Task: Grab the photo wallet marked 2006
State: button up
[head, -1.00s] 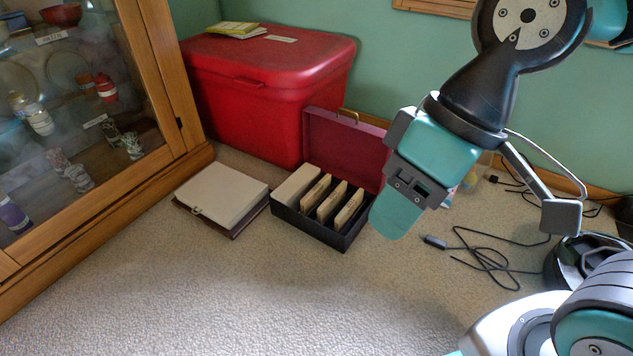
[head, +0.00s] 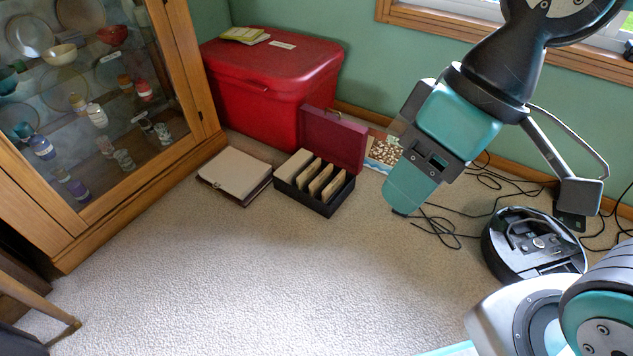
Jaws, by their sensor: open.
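A low black box (head: 312,205) with its purple lid (head: 332,141) raised stands open on the carpet. Several tan photo wallets (head: 320,183) stand in a row inside it, separated by dark gaps. No year marking is legible on any of them, so I cannot tell which is 2006. My gripper (head: 406,198) is open and empty, pointing down. In the picture it is to the right of the box, apart from it, and appears above the floor.
A closed album (head: 235,172) lies left of the box. A red chest (head: 270,90) stands behind, a glass cabinet (head: 95,110) at left. A patterned flat item (head: 383,150), cables (head: 440,232) and a round black device (head: 530,245) lie to the right. The front carpet is clear.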

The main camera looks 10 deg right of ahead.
aim_at(315, 167)
jog(key=z, duration=0.45)
jog(key=i, duration=1.25)
jog(key=u, duration=0.9)
jog(key=i, duration=0.4)
jog(key=u, duration=0.45)
